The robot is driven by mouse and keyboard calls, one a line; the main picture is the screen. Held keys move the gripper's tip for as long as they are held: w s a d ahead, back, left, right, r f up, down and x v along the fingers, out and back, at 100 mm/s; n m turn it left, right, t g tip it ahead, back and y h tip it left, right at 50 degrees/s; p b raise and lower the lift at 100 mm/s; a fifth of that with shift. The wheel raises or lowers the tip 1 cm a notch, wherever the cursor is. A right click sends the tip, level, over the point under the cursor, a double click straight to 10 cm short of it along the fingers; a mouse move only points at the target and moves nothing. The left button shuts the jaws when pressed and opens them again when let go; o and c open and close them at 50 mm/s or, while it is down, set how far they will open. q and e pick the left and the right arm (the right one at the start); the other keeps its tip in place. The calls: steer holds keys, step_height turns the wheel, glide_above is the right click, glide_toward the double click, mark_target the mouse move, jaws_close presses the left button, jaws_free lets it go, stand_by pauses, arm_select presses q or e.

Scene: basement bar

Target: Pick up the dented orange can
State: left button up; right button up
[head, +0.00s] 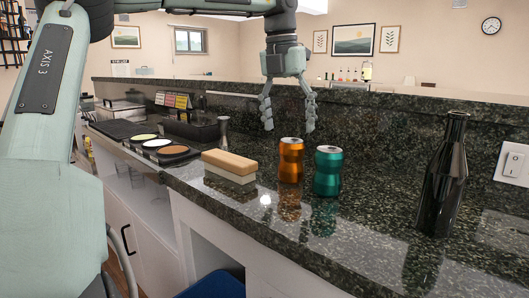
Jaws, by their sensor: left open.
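The dented orange can (291,161) stands upright on the dark granite counter, its sides pinched in at the middle. A teal can (327,172) of similar shape stands close to its right. My left gripper (289,128) hangs above and behind the orange can, fingers pointing down. Its fingers are spread apart, with nothing between them. The fingertips look near the height of the can's top; the exact depth gap is hard to tell. My right gripper is not in the picture.
A wood-topped block (229,164) lies left of the orange can. A metal jigger (223,132) stands behind the block. A dark bottle (442,180) stands at the right. A raised granite ledge (400,120) runs along the back. The counter between teal can and bottle is clear.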

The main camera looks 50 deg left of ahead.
mark_target(292, 140)
arm_select(q)
steer(key=shift+s+d+f+g, duration=0.3)
steer(key=shift+d+g, duration=0.05)
steer(key=shift+d, duration=0.3)
steer(key=shift+s+d+f+g, duration=0.25)
steer(key=shift+d+f+g, duration=0.1)
steer(key=shift+d, duration=0.25)
steer(key=shift+s+f, duration=0.15)
steer(key=shift+f, duration=0.75)
step_height(292, 140, down, 5)
steer(key=shift+f+b, duration=0.15)
steer(key=shift+b, duration=0.2)
steer(key=c, duration=0.9)
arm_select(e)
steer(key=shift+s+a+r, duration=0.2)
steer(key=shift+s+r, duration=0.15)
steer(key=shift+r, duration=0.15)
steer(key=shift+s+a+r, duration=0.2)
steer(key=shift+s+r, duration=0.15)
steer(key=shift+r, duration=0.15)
